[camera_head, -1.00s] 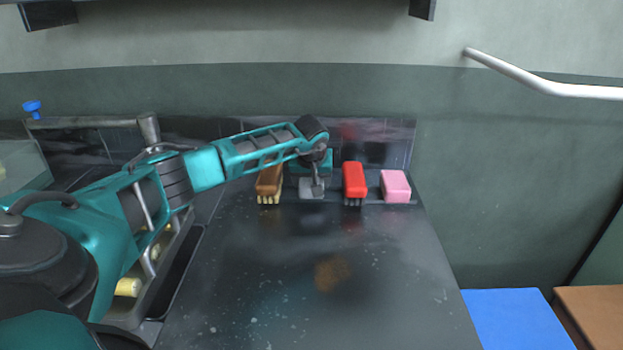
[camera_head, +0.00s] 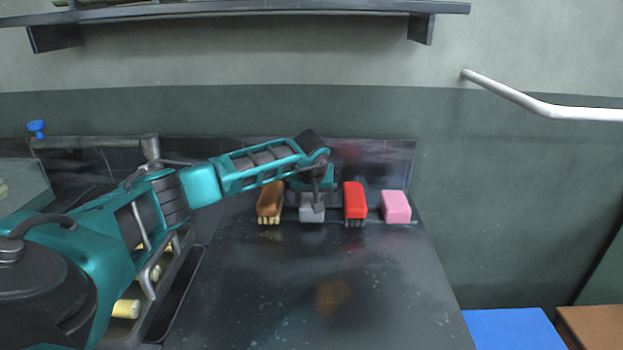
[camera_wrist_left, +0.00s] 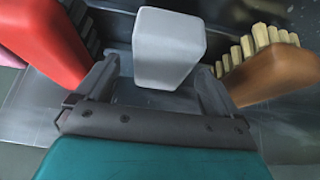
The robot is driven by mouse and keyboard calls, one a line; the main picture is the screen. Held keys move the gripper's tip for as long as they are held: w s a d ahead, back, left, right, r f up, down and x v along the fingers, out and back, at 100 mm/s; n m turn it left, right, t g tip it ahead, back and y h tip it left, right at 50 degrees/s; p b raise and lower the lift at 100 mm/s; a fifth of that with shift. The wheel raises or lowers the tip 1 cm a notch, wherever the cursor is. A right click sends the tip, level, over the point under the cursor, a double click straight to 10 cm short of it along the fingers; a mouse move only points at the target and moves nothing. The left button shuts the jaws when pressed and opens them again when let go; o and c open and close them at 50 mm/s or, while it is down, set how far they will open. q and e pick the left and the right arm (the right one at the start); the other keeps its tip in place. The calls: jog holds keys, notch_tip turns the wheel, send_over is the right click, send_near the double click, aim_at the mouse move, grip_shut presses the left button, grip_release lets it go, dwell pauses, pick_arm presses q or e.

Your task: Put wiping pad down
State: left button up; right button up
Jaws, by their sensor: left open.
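The wiping pad, a light grey block (camera_wrist_left: 168,48), stands on the counter between my left gripper's fingers in the left wrist view. The fingers of my left gripper (camera_wrist_left: 158,84) are spread, with a gap on each side of the pad. In the head view the grey pad (camera_head: 311,208) sits at the back of the dark counter (camera_head: 270,290), partly hidden by my left gripper (camera_head: 318,198) above it. My right gripper is in neither view.
A brown brush (camera_head: 270,200) stands left of the pad, a red brush (camera_head: 355,201) right of it, and a pink block (camera_head: 396,206) further right. Both brushes are close to my left fingers. The counter's front is clear apart from a brown stain (camera_head: 332,294).

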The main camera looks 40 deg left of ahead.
pick_arm(q)
jog(key=p+v, duration=0.1)
jog(key=v, duration=0.9)
jog(key=shift+s+r, duration=0.2)
jog(key=shift+r, duration=0.1)
jog(key=shift+d, duration=0.15)
